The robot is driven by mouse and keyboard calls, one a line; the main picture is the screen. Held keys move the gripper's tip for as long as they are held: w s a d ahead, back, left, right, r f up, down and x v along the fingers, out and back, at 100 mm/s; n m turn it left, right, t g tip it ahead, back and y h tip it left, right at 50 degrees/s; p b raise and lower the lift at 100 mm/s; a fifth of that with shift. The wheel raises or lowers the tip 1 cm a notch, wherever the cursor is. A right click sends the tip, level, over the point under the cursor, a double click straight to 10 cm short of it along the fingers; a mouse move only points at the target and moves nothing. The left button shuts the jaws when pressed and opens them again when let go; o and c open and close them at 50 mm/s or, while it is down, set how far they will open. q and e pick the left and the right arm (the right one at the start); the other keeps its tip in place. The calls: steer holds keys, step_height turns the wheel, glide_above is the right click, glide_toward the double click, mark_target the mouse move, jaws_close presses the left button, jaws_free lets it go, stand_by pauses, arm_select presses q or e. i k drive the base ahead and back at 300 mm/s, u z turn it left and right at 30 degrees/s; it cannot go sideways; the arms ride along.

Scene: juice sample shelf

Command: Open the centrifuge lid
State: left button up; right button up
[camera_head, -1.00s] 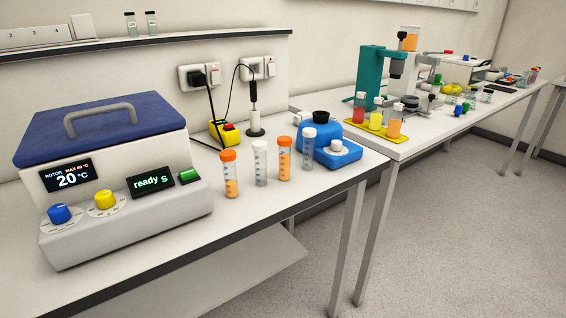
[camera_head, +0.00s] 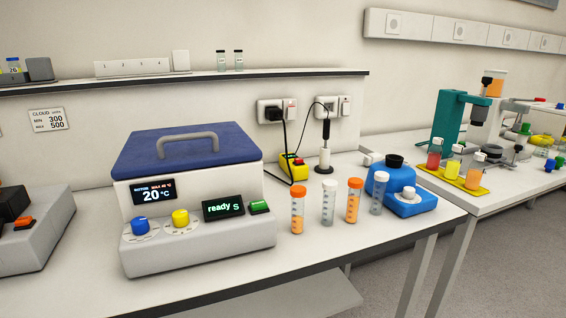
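The centrifuge (camera_head: 190,258) stands on the white bench, left of the middle of the head view. Its dark blue lid (camera_head: 150,157) is closed and has a grey arched handle (camera_head: 187,137) on top. The front carries a display (camera_head: 153,191) reading 20 °C, a second display (camera_head: 223,207) reading "ready", a blue knob (camera_head: 140,225), a yellow knob (camera_head: 180,217) and a green button (camera_head: 259,206). Neither of my grippers is in the view.
Several capped tubes (camera_head: 298,210) stand right of the centrifuge, with a blue device (camera_head: 408,203) beyond them. A yellow device (camera_head: 294,167) and a white stand (camera_head: 324,163) are behind. A grey device (camera_head: 40,250) is at the left edge. The bench front (camera_head: 300,262) is clear.

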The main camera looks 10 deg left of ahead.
mark_target(150, 152)
steer(key=u, duration=0.2)
steer(key=k, duration=0.15)
steer(key=u, duration=0.75)
steer(key=i, duration=0.5)
